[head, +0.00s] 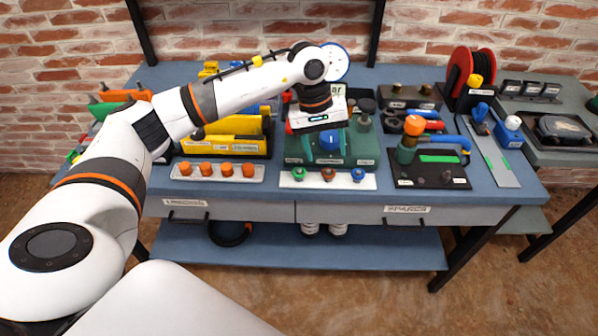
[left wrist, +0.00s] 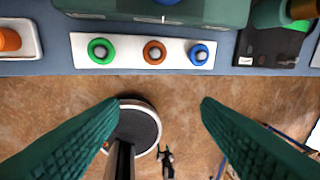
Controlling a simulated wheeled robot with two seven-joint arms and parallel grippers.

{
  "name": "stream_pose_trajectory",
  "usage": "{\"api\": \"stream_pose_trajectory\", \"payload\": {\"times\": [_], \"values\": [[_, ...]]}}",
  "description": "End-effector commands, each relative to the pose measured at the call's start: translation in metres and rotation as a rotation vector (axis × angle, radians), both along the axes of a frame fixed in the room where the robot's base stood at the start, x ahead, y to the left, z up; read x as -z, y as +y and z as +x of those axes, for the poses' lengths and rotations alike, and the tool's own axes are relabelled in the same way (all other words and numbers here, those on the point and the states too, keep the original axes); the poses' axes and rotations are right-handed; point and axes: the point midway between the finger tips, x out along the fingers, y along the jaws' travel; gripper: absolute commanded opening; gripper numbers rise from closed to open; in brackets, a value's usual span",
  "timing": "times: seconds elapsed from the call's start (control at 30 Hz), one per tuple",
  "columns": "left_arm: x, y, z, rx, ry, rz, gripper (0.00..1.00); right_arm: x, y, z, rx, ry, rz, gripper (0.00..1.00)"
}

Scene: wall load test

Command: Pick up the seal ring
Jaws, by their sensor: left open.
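Three small rings sit in a row on a white strip at the bench's front: a green ring (head: 299,175), an orange-brown ring (head: 328,175) and a blue ring (head: 358,174). In the left wrist view the green (left wrist: 101,51), orange-brown (left wrist: 154,52) and blue (left wrist: 201,52) rings each surround a grey knob. I cannot tell which is the seal ring. My left gripper (head: 330,153) is open, above and behind the strip in the head view. Its teal fingers (left wrist: 160,104) are wide apart with nothing between them. My right gripper is out of view.
The white strip (left wrist: 83,62) lies near the bench's front edge. A green block (head: 365,150) stands right behind it. Several orange knobs sit on a strip to the left (head: 217,171). A black plate (head: 400,178) with an orange-topped valve (head: 413,126) stands to the right.

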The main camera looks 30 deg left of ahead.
Motion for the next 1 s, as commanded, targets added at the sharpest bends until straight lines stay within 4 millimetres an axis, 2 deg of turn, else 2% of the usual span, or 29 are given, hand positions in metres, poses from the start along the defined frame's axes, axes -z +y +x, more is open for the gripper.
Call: {"api": "stream_pose_trajectory", "payload": {"times": [0.03,0.1,0.2,0.27,0.5,0.77,1.0], "values": [[-0.008,0.026,0.002,0.011,0.005,0.088,0.58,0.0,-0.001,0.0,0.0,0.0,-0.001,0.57],[-0.014,0.049,0.001,0.023,0.02,0.171,0.58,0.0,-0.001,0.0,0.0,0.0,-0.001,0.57],[-0.016,0.066,-0.001,0.033,0.038,0.23,0.58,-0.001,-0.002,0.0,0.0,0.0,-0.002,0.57],[-0.011,0.068,-0.001,0.036,0.043,0.24,0.58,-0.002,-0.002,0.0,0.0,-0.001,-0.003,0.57],[0.031,0.067,-0.002,0.036,0.044,0.237,0.58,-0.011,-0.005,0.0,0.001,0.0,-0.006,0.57],[0.052,0.067,0.0,0.036,0.04,0.234,0.58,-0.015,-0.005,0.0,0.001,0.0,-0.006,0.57],[0.087,0.067,0.002,0.036,0.042,0.232,0.58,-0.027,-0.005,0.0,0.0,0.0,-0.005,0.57]]}}
